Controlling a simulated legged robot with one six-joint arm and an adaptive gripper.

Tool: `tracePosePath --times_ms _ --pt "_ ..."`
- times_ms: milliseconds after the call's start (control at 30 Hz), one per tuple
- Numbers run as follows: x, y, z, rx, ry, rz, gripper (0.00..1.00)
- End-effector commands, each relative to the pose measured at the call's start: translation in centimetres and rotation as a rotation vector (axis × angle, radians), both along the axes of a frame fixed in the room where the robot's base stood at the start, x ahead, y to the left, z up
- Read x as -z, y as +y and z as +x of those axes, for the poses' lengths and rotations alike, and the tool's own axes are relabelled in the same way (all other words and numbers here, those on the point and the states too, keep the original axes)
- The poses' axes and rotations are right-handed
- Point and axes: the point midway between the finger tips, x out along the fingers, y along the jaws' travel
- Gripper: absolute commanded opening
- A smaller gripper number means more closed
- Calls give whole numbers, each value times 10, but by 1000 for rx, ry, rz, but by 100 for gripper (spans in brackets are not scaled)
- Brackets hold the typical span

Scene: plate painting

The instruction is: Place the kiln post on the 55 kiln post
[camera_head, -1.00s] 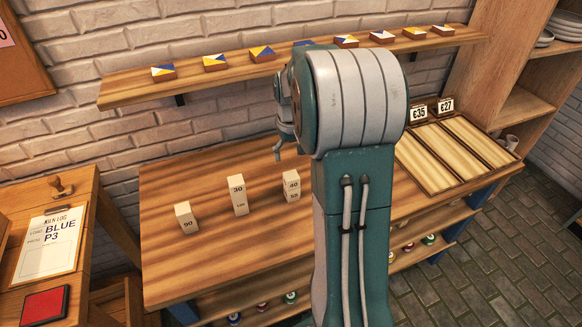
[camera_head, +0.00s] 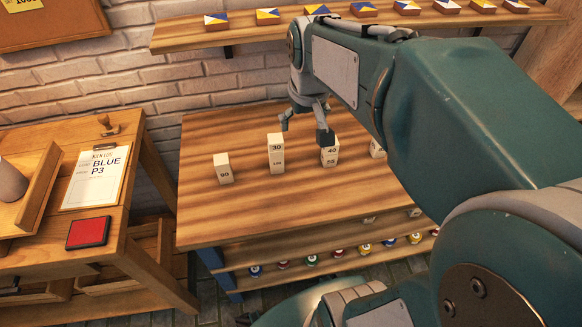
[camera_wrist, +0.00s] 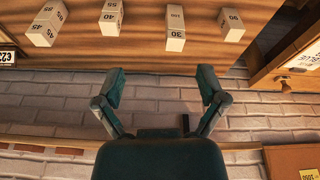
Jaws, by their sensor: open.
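Pale kiln posts stand upright in a row on the wooden table (camera_head: 215,225). The 55 kiln post (camera_head: 330,162) has a piece marked 40 (camera_head: 332,149) directly above it, apparently stacked. To its left stand a tall column marked 30 above 100 (camera_head: 276,155) and a short post marked 90 (camera_head: 224,170). Another column (camera_head: 377,149) at the right is mostly hidden by my arm; in the wrist view (camera_wrist: 46,24) it bears a 45. My gripper (camera_head: 305,130) is open and empty near the 30 and 40 columns. The wrist view shows its fingers (camera_wrist: 160,80) spread apart, with no post between them.
A shelf (camera_head: 235,44) with several painted tiles runs along the brick wall behind. A side table at left holds a kiln log sheet (camera_head: 95,178), a red pad (camera_head: 88,232) and a stamp (camera_head: 107,124). The table's front left is clear.

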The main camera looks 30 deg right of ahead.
Motion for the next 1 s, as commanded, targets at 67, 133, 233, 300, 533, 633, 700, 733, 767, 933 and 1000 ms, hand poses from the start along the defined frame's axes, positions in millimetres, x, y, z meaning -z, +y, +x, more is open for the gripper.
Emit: tracePosePath --times_ms 67,133,233,300,533,633,700,733,767,933,1000 --pt "-6 14 -15 -22 -32 -4 91" --pt "-9 25 -28 -37 -58 -6 91" --pt "-12 38 -46 -58 -97 -6 91" --pt "-13 47 -59 -74 -123 -6 91" --pt "-10 70 -97 -121 -202 1 91" --pt "-7 75 -107 -134 -225 5 91" --pt "-6 77 -111 -138 -233 6 91" --pt "-6 77 -112 -139 -235 6 91" --pt "-5 78 -112 -139 -235 7 91" --pt "-5 78 -113 -139 -235 7 91" --pt "-5 78 -113 -139 -235 7 91"
